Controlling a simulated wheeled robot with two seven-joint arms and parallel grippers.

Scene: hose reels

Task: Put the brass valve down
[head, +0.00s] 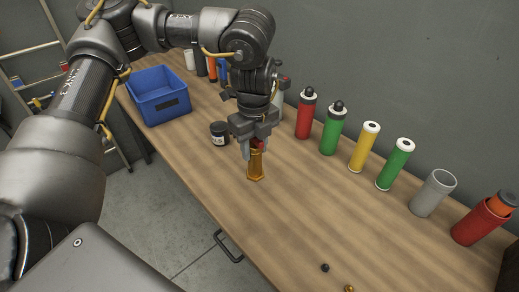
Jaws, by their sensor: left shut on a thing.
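The brass valve (255,168) is a gold-coloured piece with a wider foot and a bit of red near its top. It is upright over the middle of the wooden table (290,220). My left gripper (254,147) points down from above and is shut on the valve's upper part, which the fingers partly hide. The valve's foot looks at or very near the table top; I cannot tell whether it touches. My right gripper is not in view.
A black jar (219,133) stands just left of the valve. A blue bin (159,95) is at the far left. Several bottles and tubes, including a red bottle (306,114) and a grey tube (433,193), line the wall side.

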